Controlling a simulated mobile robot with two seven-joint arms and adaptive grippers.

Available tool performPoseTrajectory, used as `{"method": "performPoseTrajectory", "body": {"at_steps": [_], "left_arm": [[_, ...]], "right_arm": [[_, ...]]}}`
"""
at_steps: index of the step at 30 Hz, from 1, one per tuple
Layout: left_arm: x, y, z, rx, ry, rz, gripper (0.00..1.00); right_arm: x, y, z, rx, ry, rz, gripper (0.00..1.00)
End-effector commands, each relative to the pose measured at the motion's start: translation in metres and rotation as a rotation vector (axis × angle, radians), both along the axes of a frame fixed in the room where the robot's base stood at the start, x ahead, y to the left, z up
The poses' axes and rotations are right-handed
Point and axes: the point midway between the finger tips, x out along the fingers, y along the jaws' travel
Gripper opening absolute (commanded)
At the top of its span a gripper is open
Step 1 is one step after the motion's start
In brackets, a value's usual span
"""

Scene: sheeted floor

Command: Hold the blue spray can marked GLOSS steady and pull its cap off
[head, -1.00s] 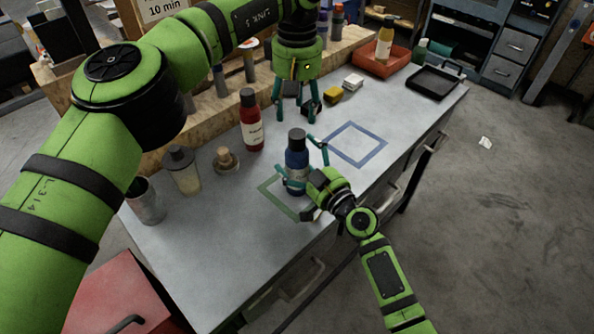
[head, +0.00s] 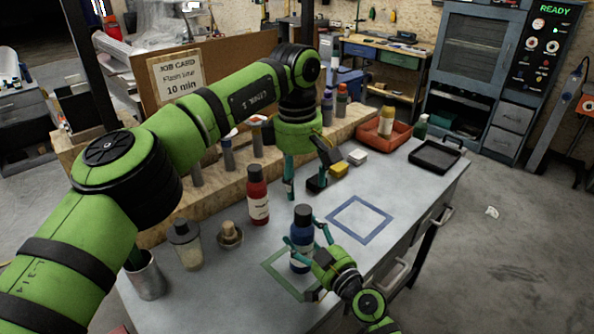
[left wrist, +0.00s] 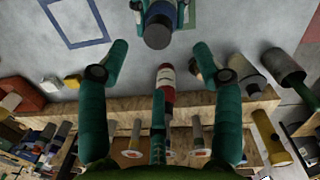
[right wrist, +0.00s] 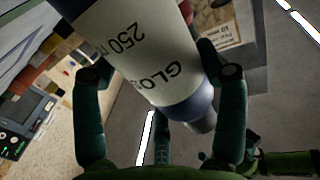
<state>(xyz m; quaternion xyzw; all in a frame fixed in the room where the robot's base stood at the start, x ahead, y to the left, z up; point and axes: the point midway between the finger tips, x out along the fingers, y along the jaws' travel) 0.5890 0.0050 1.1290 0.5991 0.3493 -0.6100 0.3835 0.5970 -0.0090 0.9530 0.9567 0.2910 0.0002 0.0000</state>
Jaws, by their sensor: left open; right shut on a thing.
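The blue spray can (head: 300,252) stands upright over the green square outline on the bench, its dark grey cap (head: 303,214) on top. My right gripper (head: 304,238) is shut around the can's body from the near right side. In the right wrist view its white label (right wrist: 140,55) reads GLOSS, partly hidden, with the cap (right wrist: 204,123) below. My left gripper (head: 308,192) is open and empty, pointing down behind and above the can. In the left wrist view the cap (left wrist: 158,30) lies just beyond the spread fingers, between their tips.
A metal cup (head: 147,278) is at the left edge. The blue square outline (head: 360,220) is bare. A red tray (head: 397,140) and black tray (head: 436,157) sit far right.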

Motion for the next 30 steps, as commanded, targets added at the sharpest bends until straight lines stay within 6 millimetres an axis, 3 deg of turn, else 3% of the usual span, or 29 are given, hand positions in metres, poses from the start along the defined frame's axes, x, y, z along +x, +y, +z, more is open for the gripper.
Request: {"method": "performPoseTrajectory", "body": {"at_steps": [9,18,23,30], "left_arm": [[0.001,0.006,0.018,-0.057,0.023,0.611,0.66],[0.001,0.008,0.024,-0.082,0.038,0.862,0.66],[0.001,0.007,0.010,-0.082,0.040,0.874,0.66],[0.003,0.002,-0.035,-0.082,0.041,0.873,0.66]], "right_arm": [[0.000,0.000,-0.001,-0.001,0.001,0.000,0.14],[0.000,0.000,-0.001,0.000,0.002,0.000,0.14],[0.000,0.000,-0.001,0.000,0.002,0.000,0.14],[0.000,0.000,-0.001,0.000,0.002,0.000,0.14]]}}
